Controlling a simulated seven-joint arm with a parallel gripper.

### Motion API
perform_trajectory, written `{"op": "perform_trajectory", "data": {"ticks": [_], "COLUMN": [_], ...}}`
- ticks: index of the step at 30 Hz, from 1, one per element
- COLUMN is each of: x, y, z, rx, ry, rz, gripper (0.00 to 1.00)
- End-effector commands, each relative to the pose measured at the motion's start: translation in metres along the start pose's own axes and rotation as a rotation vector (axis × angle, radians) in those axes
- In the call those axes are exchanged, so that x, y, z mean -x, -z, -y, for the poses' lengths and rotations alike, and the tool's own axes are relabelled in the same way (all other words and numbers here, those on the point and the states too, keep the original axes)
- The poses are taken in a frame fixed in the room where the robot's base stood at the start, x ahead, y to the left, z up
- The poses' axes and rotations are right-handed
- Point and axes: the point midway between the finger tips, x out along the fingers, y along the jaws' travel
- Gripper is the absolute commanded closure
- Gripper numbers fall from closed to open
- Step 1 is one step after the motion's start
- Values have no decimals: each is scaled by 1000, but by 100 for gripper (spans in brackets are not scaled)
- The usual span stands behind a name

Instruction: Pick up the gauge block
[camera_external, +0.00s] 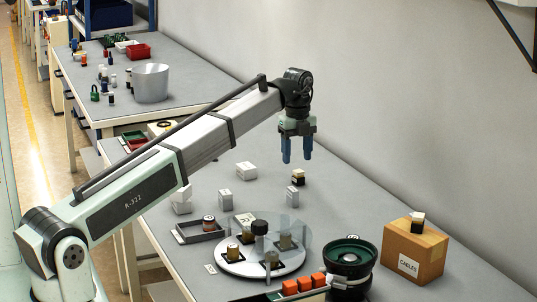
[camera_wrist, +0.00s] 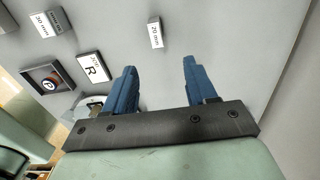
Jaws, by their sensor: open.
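My gripper (camera_external: 297,158) points down above the table, with its two blue fingers apart and nothing between them. In the wrist view, a small grey block labelled "20 mm" (camera_wrist: 155,33) lies ahead of the open fingers (camera_wrist: 159,68), clear of both tips. A grey block with a white "30 mm" label (camera_wrist: 46,23) is at the upper left. No block is named as the gauge block; these labelled blocks look like gauge blocks. In the external view, a small upright grey block (camera_external: 292,196) stands on the table below my gripper, apart from it.
A black-and-tan block (camera_external: 299,178) stands below my gripper. White blocks (camera_external: 246,170) (camera_external: 225,199) stand farther left. A tray (camera_external: 186,238), a round plate with pieces (camera_external: 238,266), a black bowl feeder (camera_external: 351,258) and a cardboard box (camera_external: 418,248) occupy the front.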

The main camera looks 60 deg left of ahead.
Motion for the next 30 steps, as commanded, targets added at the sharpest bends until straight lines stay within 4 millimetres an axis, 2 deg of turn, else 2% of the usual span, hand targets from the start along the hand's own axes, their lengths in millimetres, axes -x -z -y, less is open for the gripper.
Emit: {"op": "perform_trajectory", "data": {"ticks": [5,12,21,25,30], "x": [-2,-2,1,4,9], "y": [60,164,265,291,288], "z": [25,81,150,185,217], "rx": [-82,-225,-342,-333,-244], "ry": [-2,-10,-15,-14,-8], "rz": [-1,-3,-3,-3,-1], "gripper": [44,44,44,44,44]}}
